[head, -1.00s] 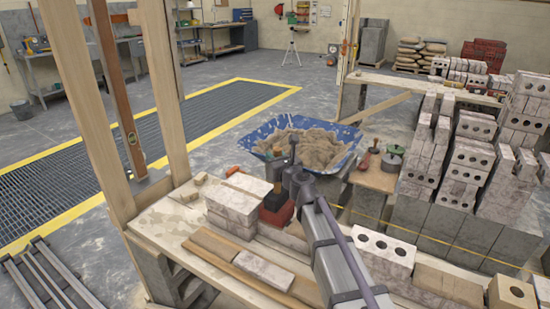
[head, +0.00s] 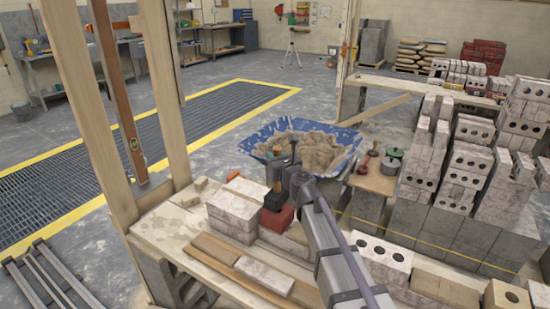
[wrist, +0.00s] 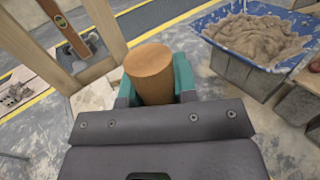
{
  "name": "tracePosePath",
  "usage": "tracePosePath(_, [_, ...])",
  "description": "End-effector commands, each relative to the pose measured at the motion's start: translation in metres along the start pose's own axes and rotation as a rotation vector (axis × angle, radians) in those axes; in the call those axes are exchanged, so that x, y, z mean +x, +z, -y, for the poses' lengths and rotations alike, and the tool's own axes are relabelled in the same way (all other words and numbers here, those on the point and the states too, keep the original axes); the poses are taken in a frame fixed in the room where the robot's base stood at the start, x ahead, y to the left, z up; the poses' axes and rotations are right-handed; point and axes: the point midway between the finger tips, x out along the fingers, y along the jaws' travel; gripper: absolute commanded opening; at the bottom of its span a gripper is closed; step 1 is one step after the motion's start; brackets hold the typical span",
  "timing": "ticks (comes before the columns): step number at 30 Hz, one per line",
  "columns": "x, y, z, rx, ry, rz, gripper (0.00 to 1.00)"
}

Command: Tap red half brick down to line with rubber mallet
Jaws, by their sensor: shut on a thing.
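The red half brick (head: 277,221) sits at the end of the pale brick course on the wooden bench. My gripper (head: 279,178) is above it, shut on the mallet's wooden handle. The handle's round end (wrist: 150,62) shows between the teal fingers in the wrist view. The mallet's black rubber head (head: 274,201) is just over the brick's top; I cannot tell if it touches. A thin yellow line (head: 425,241) runs across the grey blocks to the right. The brick is hidden in the wrist view.
Pale bricks (head: 233,212) are stacked left of the red brick. Timber uprights (head: 85,110) stand at the left. A blue tub (head: 256,150) of mortar is behind my gripper. Tools rest on a board (head: 375,183), with tall brick stacks (head: 470,165) at right.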

Motion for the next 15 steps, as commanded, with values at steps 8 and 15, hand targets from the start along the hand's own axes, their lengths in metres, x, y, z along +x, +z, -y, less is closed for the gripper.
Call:
tracePosePath(8, [0.000,-0.022,0.000,0.000,0.000,0.000,0.00])
tracePosePath(15, [0.000,0.012,0.000,0.000,0.000,0.000,0.00])
